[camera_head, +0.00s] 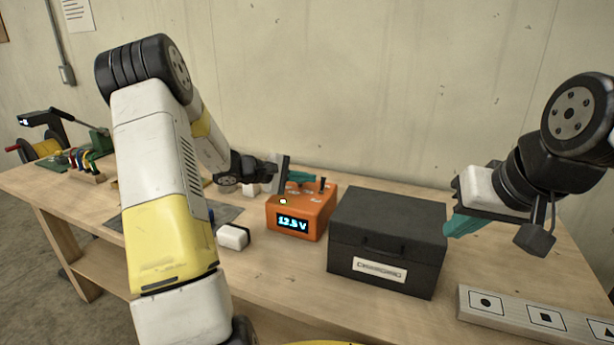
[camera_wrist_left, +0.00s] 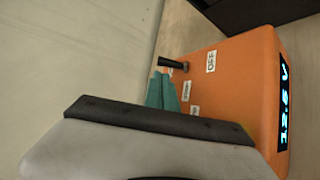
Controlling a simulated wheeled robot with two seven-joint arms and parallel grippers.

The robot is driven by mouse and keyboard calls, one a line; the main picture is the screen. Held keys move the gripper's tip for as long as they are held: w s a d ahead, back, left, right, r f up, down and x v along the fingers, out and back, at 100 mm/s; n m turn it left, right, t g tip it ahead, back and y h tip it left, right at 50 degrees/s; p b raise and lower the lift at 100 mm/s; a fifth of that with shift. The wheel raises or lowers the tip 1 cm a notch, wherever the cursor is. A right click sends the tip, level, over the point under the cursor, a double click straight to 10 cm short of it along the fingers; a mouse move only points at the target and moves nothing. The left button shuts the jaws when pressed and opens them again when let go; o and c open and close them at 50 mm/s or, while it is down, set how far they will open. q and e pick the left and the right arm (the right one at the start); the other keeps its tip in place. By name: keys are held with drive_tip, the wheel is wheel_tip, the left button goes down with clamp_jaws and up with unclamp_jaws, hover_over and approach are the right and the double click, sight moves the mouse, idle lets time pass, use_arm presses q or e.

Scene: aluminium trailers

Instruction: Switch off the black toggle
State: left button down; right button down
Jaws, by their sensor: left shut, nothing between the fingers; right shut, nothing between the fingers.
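The orange box (camera_head: 300,215) with a lit voltage display (camera_head: 292,223) stands on the bench. Its black toggle (camera_head: 322,183) sticks up from the top; it also shows in the left wrist view (camera_wrist_left: 172,63). There its tip points away from the white OFF label (camera_wrist_left: 211,61). My left gripper (camera_head: 302,176) is shut and empty above the box top. In the left wrist view its teal fingertips (camera_wrist_left: 162,90) are close beside the toggle; I cannot tell whether they touch it. My right gripper (camera_head: 464,226) is shut and empty, right of the black case.
A black case (camera_head: 385,240) stands right of the orange box. A white block (camera_head: 233,236) lies left of it. A panel with printed symbols (camera_head: 530,316) is at the front right. A cable rack (camera_head: 85,170) and a yellow reel (camera_head: 47,147) are at the far left. A wall stands behind.

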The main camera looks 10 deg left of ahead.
use_arm(q)
drive_tip(key=shift+x, duration=1.35)
drive_tip(key=shift+s+a+r, duration=0.15)
drive_tip(key=shift+s, duration=1.15)
drive_tip(key=shift+w, duration=0.1)
drive_tip(key=shift+a, duration=0.1)
drive_tip(key=shift+s+a+r, duration=0.1)
drive_tip(key=shift+s, duration=0.65)
drive_tip(key=v, duration=0.8)
drive_tip(key=shift+w+r, duration=0.1)
drive_tip(key=shift+w, duration=0.05)
